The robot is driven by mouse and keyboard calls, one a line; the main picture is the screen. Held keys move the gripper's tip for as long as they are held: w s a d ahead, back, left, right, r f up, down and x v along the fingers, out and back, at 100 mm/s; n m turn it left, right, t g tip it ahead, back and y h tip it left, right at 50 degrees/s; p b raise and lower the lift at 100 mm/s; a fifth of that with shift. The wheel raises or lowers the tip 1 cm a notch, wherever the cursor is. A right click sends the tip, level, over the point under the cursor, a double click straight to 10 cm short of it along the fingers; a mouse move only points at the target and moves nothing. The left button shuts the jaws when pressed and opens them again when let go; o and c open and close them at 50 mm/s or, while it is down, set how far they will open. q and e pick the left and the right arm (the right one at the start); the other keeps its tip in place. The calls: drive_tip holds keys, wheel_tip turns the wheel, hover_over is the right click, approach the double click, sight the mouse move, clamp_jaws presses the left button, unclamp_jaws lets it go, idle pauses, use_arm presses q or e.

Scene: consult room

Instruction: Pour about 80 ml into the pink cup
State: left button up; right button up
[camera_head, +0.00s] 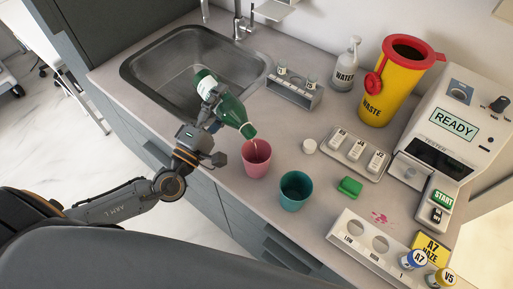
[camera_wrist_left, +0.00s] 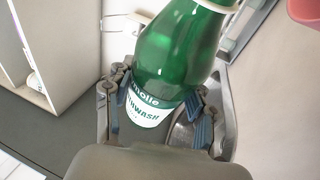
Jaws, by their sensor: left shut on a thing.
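My left gripper (camera_head: 208,112) is shut on a green mouthwash bottle (camera_head: 232,113) with a white label. The left wrist view shows the fingers (camera_wrist_left: 160,112) closed around the bottle (camera_wrist_left: 178,50) at its label. The bottle is tilted, mouth down to the right, just above the pink cup (camera_head: 256,165). A thin pale streak shows between the mouth and the cup's opening. The pink cup stands upright on the counter; its liquid level cannot be made out. In the wrist view a pink-red edge (camera_wrist_left: 304,12) shows at top right. My right gripper is not in view.
A teal cup (camera_head: 295,190) stands close to the right of the pink cup. A white cap (camera_head: 309,146), a vial tray (camera_head: 352,158), a green block (camera_head: 350,187) and a white rack (camera_head: 345,228) lie further right. The sink (camera_head: 165,75) is behind the arm.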

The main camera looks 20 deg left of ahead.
sight(230, 116)
use_arm(q)
drive_tip(key=shift+r+m+h, duration=0.4)
drive_tip(key=shift+r+m, duration=0.25)
drive_tip(key=shift+m, duration=0.15)
idle(1.9)
